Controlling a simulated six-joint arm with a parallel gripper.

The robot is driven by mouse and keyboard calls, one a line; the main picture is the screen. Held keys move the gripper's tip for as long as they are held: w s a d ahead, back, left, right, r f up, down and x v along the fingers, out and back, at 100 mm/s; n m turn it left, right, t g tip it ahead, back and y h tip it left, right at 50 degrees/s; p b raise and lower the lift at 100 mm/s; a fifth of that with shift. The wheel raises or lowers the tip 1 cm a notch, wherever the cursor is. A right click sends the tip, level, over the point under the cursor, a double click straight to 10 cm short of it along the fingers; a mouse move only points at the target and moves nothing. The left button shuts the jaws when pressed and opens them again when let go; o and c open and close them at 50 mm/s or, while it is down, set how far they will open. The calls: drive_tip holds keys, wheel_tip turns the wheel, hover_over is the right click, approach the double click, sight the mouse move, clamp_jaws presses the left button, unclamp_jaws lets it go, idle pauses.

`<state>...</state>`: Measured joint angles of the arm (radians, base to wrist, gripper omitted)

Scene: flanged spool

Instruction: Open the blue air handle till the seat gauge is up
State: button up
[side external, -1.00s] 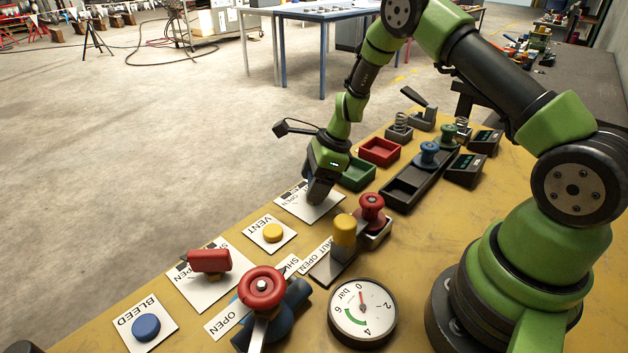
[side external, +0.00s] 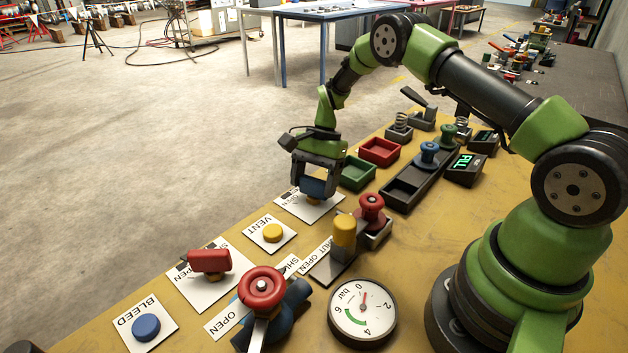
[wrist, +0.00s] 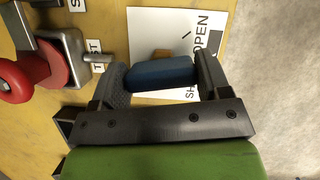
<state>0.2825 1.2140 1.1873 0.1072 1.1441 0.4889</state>
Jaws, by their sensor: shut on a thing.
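The blue air handle (side external: 313,187) is on a white plate marked SHUT and OPEN (side external: 296,204). My gripper (side external: 316,182) is shut on it from above. In the wrist view the blue handle (wrist: 160,73) lies crosswise between my two fingers (wrist: 163,70), which cover its ends. The plate's lettering is partly hidden by the fingers. A round bar gauge (side external: 345,322) stands at the front of the bench, with its red needle just to the right of 0. The green band lies between 4 and 6.
A yellow VENT button (side external: 273,232), a red handle (side external: 209,261), a red handwheel (side external: 262,288) and a yellow-topped lever (side external: 344,230) stand nearby. Green (side external: 357,173) and red (side external: 380,151) trays are behind my gripper. A small display (side external: 466,168) shows lit green text.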

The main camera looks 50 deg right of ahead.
drive_tip(key=n+g, duration=0.1)
drive_tip(key=n, duration=0.2)
drive_tip(key=n+g+h, duration=0.1)
drive_tip(key=n, duration=0.2)
drive_tip(key=shift+n, duration=0.4)
idle(0.3)
drive_tip(key=o, duration=0.9)
drive_tip(key=shift+v, duration=3.75)
drive_tip(key=shift+a+r, duration=0.1)
drive_tip(key=shift+a, duration=0.05)
